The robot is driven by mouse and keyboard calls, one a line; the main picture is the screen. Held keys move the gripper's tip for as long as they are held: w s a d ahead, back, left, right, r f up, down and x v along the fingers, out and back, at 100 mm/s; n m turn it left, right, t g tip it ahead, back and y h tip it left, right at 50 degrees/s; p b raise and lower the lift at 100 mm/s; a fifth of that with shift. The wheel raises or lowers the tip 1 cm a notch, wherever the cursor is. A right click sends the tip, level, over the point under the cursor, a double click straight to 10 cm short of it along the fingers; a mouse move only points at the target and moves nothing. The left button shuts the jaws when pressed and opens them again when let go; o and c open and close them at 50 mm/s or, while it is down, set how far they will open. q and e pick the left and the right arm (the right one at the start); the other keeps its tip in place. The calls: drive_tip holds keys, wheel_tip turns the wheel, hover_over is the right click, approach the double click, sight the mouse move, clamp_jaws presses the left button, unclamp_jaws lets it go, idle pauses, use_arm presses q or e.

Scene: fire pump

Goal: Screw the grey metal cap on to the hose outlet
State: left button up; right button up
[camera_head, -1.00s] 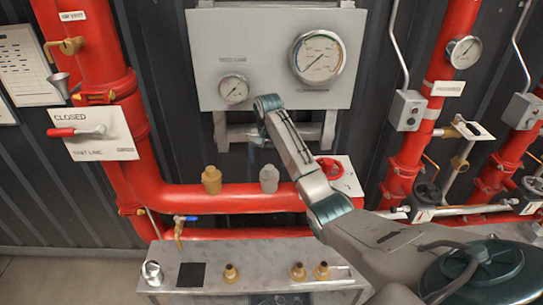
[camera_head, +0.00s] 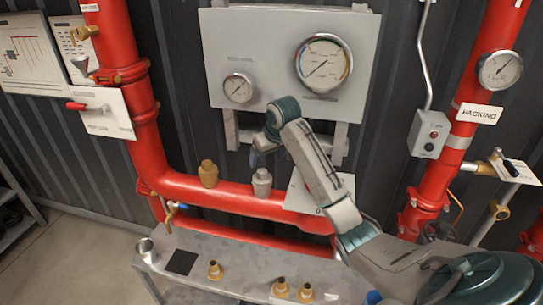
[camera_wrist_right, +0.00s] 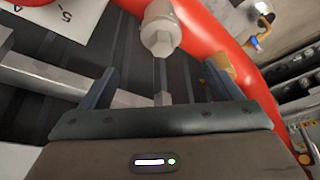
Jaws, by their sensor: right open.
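A grey metal fitting (camera_head: 262,183) stands upright on the horizontal red pipe; I cannot tell whether it is the outlet alone or has a cap on it. It also shows in the right wrist view (camera_wrist_right: 160,34), beyond the fingers. A brass fitting (camera_head: 208,174) stands to its left on the pipe. A grey metal cup-like piece (camera_head: 146,247), possibly the cap, sits at the bench's left end. My right gripper (camera_head: 259,151) is just above the grey fitting in the head view. In the right wrist view its fingers (camera_wrist_right: 160,88) are apart and empty. My left gripper is not in view.
The grey bench (camera_head: 215,252) below the pipe holds a dark square (camera_head: 181,262) and several brass fittings (camera_head: 215,270). A gauge panel (camera_head: 275,35) is behind my right arm. A blue-handled valve (camera_head: 177,206) hangs left. A red pipe (camera_head: 470,130) stands at the right.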

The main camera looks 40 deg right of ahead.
sight(262, 171)
drive_tip(key=x, duration=0.1)
drive_tip(key=p+x, duration=0.1)
drive_tip(key=x, duration=0.2)
drive_tip(key=shift+w+a+f+p, duration=0.15)
drive_tip(key=shift+w+a+p, duration=0.2)
drive_tip(key=shift+w+p, duration=0.05)
drive_tip(key=x, duration=0.1)
drive_tip(key=p+x, duration=0.1)
drive_tip(key=x, duration=0.2)
drive_tip(key=shift+s+d+f+p, duration=0.1)
drive_tip(key=shift+d+f+p, duration=0.2)
drive_tip(key=shift+f, duration=0.3)
drive_tip(key=shift+w+a+f, duration=0.1)
drive_tip(key=shift+w+f, duration=0.1)
drive_tip(key=shift+w, duration=0.05)
drive_tip(key=c, duration=1.1)
drive_tip(key=o, duration=1.1)
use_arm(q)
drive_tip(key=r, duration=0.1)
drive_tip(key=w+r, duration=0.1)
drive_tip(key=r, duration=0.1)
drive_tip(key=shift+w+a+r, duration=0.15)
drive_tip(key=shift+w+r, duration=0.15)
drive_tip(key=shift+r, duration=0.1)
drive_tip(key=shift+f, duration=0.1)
